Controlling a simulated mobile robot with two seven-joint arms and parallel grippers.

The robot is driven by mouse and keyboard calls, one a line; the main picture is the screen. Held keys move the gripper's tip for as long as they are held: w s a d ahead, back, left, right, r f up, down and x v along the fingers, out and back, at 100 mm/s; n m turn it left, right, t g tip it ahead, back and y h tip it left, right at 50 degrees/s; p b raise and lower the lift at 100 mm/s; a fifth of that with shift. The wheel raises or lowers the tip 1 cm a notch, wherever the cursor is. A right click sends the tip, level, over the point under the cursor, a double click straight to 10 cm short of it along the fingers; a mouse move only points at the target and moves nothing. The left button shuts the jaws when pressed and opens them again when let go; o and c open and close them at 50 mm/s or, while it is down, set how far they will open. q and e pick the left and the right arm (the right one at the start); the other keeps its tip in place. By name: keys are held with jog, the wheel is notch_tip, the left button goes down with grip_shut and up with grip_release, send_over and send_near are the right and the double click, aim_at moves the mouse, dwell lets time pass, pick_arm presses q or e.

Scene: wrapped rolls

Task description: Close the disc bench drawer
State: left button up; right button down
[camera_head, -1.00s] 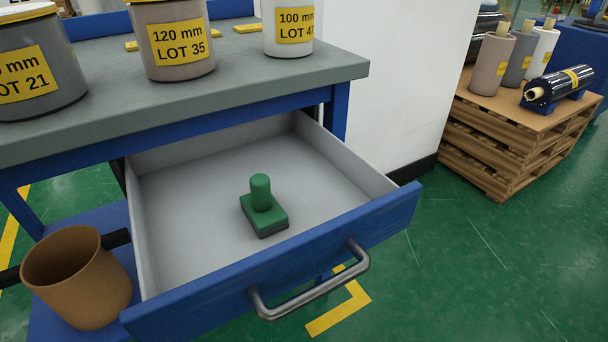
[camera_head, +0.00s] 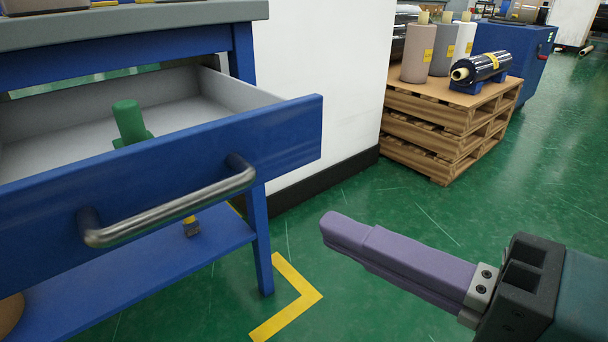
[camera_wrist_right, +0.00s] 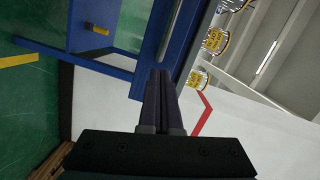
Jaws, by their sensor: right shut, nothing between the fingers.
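The disc bench drawer (camera_head: 250,145) stands pulled out, with a blue front and a grey bar handle (camera_head: 170,213). A green stamp-like object (camera_head: 129,121) with an upright grip is inside it, partly hidden by the drawer front. The blue bench with a grey top (camera_head: 140,18) is above and behind. My right gripper (camera_head: 335,228) has purple fingers closed together with nothing between them. It is to the right of the drawer front and apart from it. In the right wrist view its fingers (camera_wrist_right: 162,90) point toward the blue bench parts. My left gripper is not in view.
A stacked wooden pallet (camera_head: 435,115) with wrapped rolls stands at the back right. A white wall or cabinet (camera_head: 320,90) is behind the drawer. The bench's blue leg (camera_head: 257,230) and lower shelf (camera_head: 150,275) are below. Green floor at the right is open.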

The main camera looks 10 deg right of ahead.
jog(key=w+d+f+m+t+h+b, duration=0.1)
jog(key=w+d+f+m+t, duration=0.1)
jog(key=d+m, duration=0.2)
jog(key=p, duration=0.1)
send_near(271, 150)
jog(key=shift+t+h, duration=0.3)
jog(key=shift+t, duration=0.1)
jog(key=x, duration=0.6)
jog(key=shift+s+a+f, duration=0.1)
jog(key=shift+s+a, duration=0.05)
jog(key=shift+a, duration=0.05)
jog(key=shift+w+a, duration=0.25)
jog(key=shift+w, duration=0.1)
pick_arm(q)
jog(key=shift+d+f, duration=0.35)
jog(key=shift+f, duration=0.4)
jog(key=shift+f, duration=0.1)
pick_arm(e)
jog(key=shift+w, duration=0.1)
